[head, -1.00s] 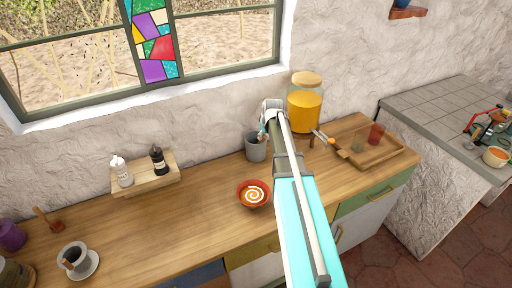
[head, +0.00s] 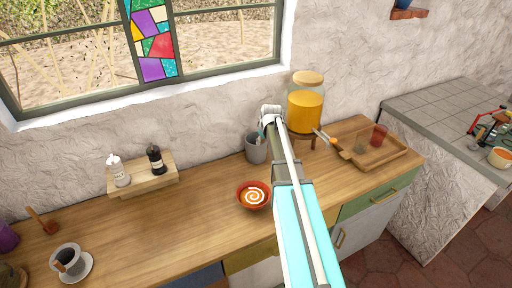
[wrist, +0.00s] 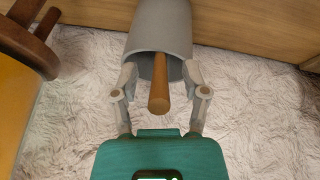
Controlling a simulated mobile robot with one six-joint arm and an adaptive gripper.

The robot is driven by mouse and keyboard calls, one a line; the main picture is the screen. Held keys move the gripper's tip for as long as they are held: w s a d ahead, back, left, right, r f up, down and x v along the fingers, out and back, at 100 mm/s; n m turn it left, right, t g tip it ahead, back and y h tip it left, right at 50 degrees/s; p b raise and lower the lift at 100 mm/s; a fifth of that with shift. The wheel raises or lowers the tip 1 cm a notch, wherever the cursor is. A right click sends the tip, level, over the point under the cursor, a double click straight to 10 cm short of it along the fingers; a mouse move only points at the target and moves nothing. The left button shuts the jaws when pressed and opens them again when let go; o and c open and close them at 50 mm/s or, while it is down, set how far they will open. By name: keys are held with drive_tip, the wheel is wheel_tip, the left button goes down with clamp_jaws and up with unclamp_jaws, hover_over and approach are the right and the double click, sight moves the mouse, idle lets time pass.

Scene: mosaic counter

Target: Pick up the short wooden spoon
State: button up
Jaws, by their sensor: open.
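A wooden handle (wrist: 159,88), which I take for the short wooden spoon, sticks out of a grey crock (wrist: 160,28) in the wrist view. Its lower end is hidden inside the crock. My gripper (wrist: 160,78) is open, with one finger on each side of the handle and a visible gap to it on both sides. The fingertips are near the crock's rim; I cannot tell whether they touch it. In the head view the crock (head: 256,152) stands on the wooden counter near the wall, and my arm hides most of the gripper.
A juice dispenser (head: 306,104) on a wooden stand is close right of the crock. A red bowl (head: 242,198) sits in front. A wooden tray (head: 398,155) with glasses lies right; a small shelf (head: 145,176) with two bottles is left. The wall is close behind.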

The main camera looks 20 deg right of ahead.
clamp_jaws()
idle(0.3)
drive_tip(key=shift+r, duration=0.1)
wheel_tip(320, 180, up, 18)
drive_tip(key=p, duration=1.8)
idle(0.5)
drive_tip(key=shift+s, duration=0.1)
